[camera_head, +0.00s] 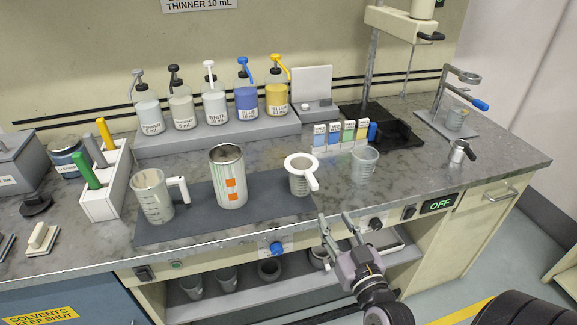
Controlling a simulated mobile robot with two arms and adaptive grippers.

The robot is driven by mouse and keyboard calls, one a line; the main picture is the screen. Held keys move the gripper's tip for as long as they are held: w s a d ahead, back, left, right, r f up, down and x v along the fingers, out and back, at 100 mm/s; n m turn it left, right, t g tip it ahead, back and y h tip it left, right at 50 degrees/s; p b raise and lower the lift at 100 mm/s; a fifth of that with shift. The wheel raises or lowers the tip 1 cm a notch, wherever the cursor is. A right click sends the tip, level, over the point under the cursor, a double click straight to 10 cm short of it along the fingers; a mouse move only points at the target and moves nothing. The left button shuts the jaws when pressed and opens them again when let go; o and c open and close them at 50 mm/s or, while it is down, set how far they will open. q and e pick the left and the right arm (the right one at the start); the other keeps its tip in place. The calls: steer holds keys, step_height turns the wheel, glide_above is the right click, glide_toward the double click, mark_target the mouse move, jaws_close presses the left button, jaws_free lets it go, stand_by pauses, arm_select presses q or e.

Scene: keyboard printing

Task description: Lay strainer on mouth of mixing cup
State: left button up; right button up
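A white ring-shaped strainer (309,171) lies over the mouth of a small clear graduated cup (298,185), near the right end of the dark mat. Its handle points down and to the right, toward the front edge. Whether it sits level on the rim is hard to tell. My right gripper (335,222) is at the counter's front edge, below and right of the strainer. Its two fingers are apart with nothing between them, and it is clear of the strainer. My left gripper is not in view.
A handled jug (154,203) and a tall metal can (229,188) stand left of the cup on the mat (190,232). Another clear cup (365,168) stands to the right. Pump bottles (214,107) line the back shelf. The right front counter is mostly free around a small metal device (459,153).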

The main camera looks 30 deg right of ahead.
steer(key=p, duration=0.3)
glide_toward(311, 176)
steer(key=x, duration=0.3)
steer(key=f+x, duration=0.1)
steer(key=x, duration=0.1)
steer(key=shift+w+d, duration=0.1)
steer(key=shift+w, duration=0.1)
steer(key=x, duration=0.1)
steer(key=p+x, duration=0.1)
steer(key=x, duration=0.2)
steer(key=shift+w+r, duration=0.25)
steer(key=shift+r, duration=0.15)
steer(key=shift+w+d+f, duration=0.15)
steer(key=shift+w, duration=0.4)
steer(key=shift+s, duration=0.1)
steer(key=shift+c, duration=0.4)
jaws_close()
